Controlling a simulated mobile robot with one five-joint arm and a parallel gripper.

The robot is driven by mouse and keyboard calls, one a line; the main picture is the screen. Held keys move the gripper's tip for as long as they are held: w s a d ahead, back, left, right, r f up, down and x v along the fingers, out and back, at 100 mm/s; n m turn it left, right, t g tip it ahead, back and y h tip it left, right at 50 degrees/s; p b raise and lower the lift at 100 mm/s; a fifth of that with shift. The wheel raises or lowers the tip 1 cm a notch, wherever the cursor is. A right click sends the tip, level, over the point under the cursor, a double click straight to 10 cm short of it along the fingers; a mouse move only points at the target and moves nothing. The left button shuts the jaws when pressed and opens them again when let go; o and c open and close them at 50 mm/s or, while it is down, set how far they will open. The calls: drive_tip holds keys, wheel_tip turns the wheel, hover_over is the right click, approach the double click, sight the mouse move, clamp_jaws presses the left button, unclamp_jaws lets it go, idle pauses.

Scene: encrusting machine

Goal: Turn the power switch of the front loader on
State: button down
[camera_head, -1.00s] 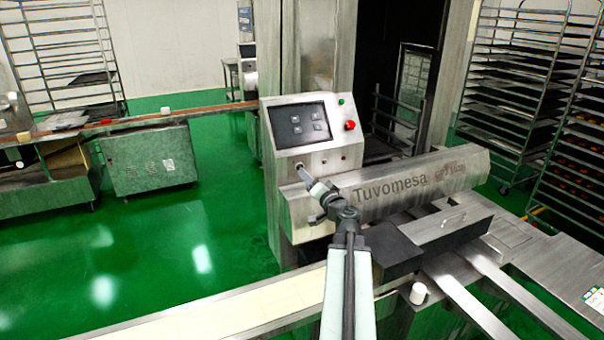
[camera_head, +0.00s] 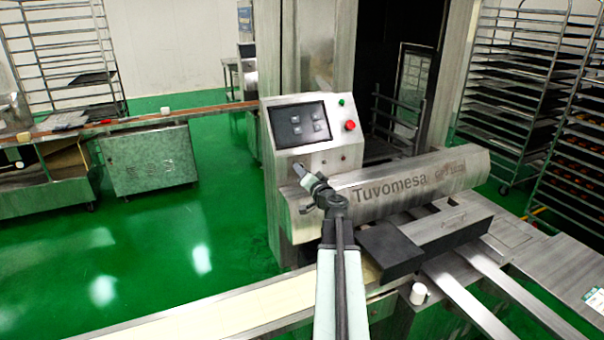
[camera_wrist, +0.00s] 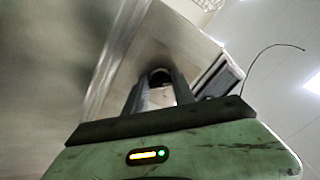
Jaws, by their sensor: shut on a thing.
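The front loader's control panel (camera_head: 320,160) is a sloped metal face with a dark screen. Its power switch is at the panel's lower left, mostly hidden by my gripper (camera_head: 299,170) in the head view. My gripper reaches up to that spot from below. In the wrist view, my gripper (camera_wrist: 160,86) has its two dark fingers on either side of a small dark round knob (camera_wrist: 160,75), which appears to be the power switch. The fingers are shut on it. The knob's turned position cannot be made out.
A green button (camera_head: 341,102) and a red button (camera_head: 350,125) are on the panel's right side. The Tuvomesa metal cover (camera_head: 400,188) lies right of my arm. A white cup-like piece (camera_head: 418,293) stands at front right. Green floor is open at left.

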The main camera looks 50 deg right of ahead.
drive_tip(key=m, duration=0.4)
drive_tip(key=shift+r, duration=0.1)
drive_tip(key=m, duration=0.4)
drive_tip(key=shift+m, duration=0.3)
drive_tip(key=m, duration=0.4)
drive_tip(key=shift+r+m, duration=0.1)
drive_tip(key=shift+m, duration=0.2)
drive_tip(key=m, duration=0.4)
drive_tip(key=shift+m, duration=0.3)
drive_tip(key=c, duration=1)
unclamp_jaws()
drive_tip(key=shift+c, duration=0.2)
